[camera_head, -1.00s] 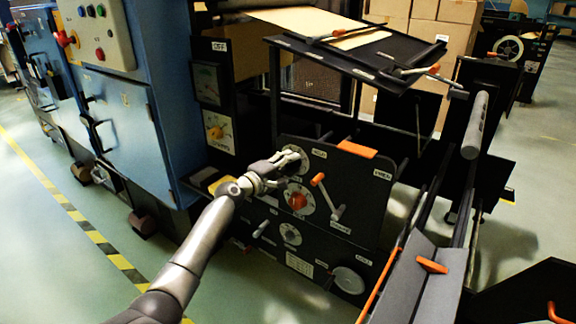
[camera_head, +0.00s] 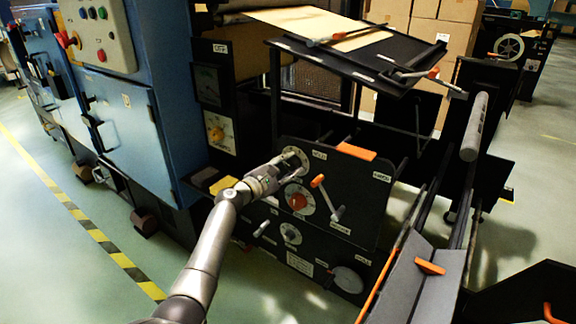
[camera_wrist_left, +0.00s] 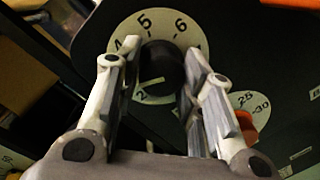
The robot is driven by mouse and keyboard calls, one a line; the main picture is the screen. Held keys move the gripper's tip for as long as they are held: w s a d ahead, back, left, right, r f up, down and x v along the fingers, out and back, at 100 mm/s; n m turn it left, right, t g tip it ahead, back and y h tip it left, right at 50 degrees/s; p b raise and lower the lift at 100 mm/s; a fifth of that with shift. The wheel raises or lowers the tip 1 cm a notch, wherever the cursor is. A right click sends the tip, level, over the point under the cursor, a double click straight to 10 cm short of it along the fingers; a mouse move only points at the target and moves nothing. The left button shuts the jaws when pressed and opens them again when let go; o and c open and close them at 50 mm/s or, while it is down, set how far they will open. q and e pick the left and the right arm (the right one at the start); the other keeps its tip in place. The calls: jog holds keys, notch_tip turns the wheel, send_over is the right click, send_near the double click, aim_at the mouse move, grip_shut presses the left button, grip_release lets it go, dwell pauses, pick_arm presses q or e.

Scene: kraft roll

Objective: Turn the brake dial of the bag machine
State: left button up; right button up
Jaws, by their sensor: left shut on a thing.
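A pale round dial plate (camera_head: 296,153) with printed numbers is on the bag machine's black side panel. The wrist view shows the same dial plate (camera_wrist_left: 145,22) with a black knob (camera_wrist_left: 158,62) at its centre. My left gripper (camera_head: 286,168) reaches it from the lower left. In the wrist view my left gripper (camera_wrist_left: 163,85) has one finger on each side of the black knob and is shut on it. The fingers hide part of the scale. I cannot read the dial's name label. My right gripper is not in view.
Close below is a dial with a red knob (camera_head: 298,201), beside an orange-tipped lever (camera_head: 327,197). A smaller dial (camera_head: 290,234) sits lower. A blue cabinet (camera_head: 128,120) stands left. Open floor (camera_head: 60,270) lies at the front left.

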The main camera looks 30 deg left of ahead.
pick_arm(q)
jog(key=shift+f, duration=0.1)
dwell(0.4)
jog(key=o, duration=1)
jog(key=shift+o, duration=0.2)
jog(key=v, duration=1.2)
